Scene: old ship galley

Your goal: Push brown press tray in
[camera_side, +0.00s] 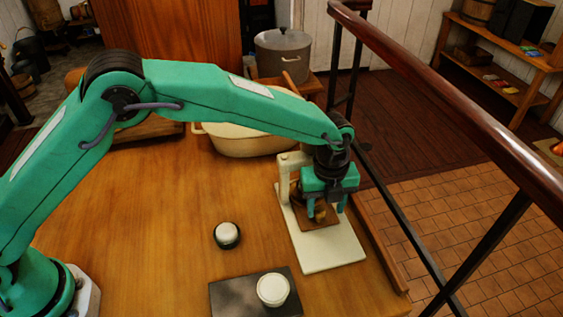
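The press (334,254) is a cream-coloured stand with a flat base and a short upright at its back left, near the right edge of the wooden table. The brown press tray (321,222) sits low on this base, partly hidden by my gripper. My gripper (326,209) is teal and points down over the tray, beside the upright. Its two fingers stand apart, with brown parts of the press showing between and below them. I cannot tell whether the fingers touch the tray.
A round dark-sided pot with a white top (227,235) stands left of the press. A white round jar (272,290) stands on a dark slab (228,298) in front. A large cream basin (245,143) is behind. A raised wooden edge (380,243) borders the table at right.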

